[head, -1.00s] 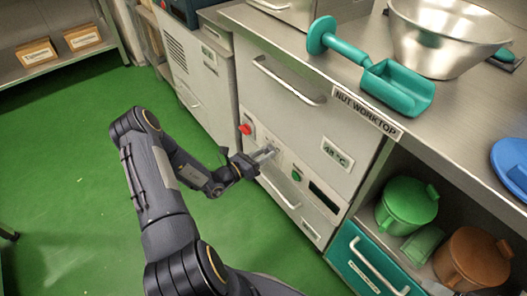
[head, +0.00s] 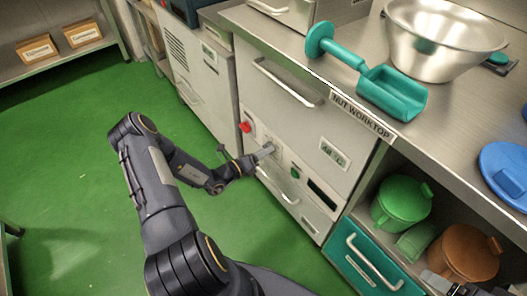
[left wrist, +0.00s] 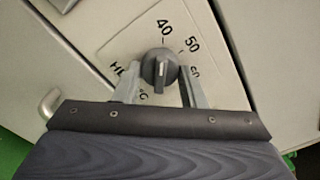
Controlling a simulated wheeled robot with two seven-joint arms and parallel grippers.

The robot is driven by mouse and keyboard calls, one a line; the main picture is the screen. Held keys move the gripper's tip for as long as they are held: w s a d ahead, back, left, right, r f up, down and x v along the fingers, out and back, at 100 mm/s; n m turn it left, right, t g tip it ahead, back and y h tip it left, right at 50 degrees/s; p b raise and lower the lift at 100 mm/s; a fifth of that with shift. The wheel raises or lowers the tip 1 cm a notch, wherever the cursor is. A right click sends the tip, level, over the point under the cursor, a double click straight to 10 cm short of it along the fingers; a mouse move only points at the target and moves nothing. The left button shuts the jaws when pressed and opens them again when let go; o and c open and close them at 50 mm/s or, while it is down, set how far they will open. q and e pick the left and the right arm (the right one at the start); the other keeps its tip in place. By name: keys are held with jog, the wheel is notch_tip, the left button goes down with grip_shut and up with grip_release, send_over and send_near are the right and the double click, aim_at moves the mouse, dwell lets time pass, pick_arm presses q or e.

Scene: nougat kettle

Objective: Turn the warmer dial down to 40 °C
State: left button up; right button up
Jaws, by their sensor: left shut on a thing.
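The warmer dial (left wrist: 158,68) is a dark round knob with a raised grip bar on a pale plate, marked 40, 50 and 60. In the left wrist view the 40 is just above the knob and the bar runs roughly up and down. I cannot tell clearly which number it points at. My left gripper (left wrist: 160,88) is shut on the dial, one finger on each side. In the head view the left gripper (head: 266,151) is at the warmer front (head: 285,115) and hides the dial. Part of my right gripper (head: 440,283) shows at the bottom right; its jaws are unclear.
A red button (head: 246,127) and a green button (head: 295,173) flank the dial. A °C label (head: 334,153) has blurred digits. Bar handles (head: 290,83) stick out above and below. A teal scoop (head: 392,92) and steel bowl (head: 445,40) stand on the worktop. Green floor is clear at left.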

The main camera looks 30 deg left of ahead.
pick_arm(q)
jog(key=o, duration=1)
jog(key=p+v, duration=0.1)
jog(key=v, duration=0.7)
jog(key=shift+p, duration=0.3)
